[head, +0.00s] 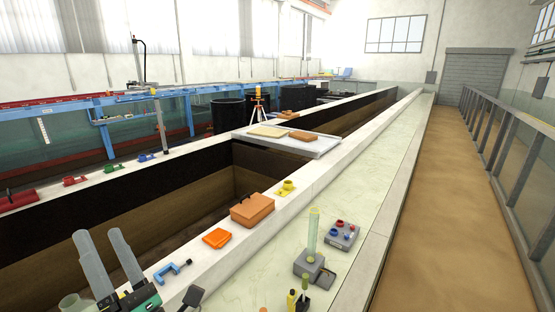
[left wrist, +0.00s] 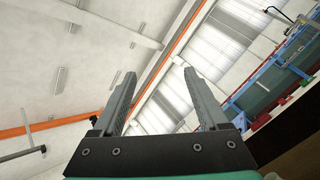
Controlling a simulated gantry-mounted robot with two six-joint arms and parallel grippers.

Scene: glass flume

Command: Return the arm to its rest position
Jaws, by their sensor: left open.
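My left gripper (head: 98,234) is at the lower left of the head view, with its two grey fingers pointing up and apart. It is open, and nothing shows between the fingers. In the left wrist view the open gripper (left wrist: 160,73) points up at the ceiling and high windows. My right gripper is in neither view.
On the ledge near my left gripper are a blue clamp (head: 172,271), an orange tray (head: 217,238) and an orange-brown box (head: 252,209). A grey stand holding a clear tube (head: 312,232) is to the right. An open dark channel (head: 130,200) lies behind the ledge.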

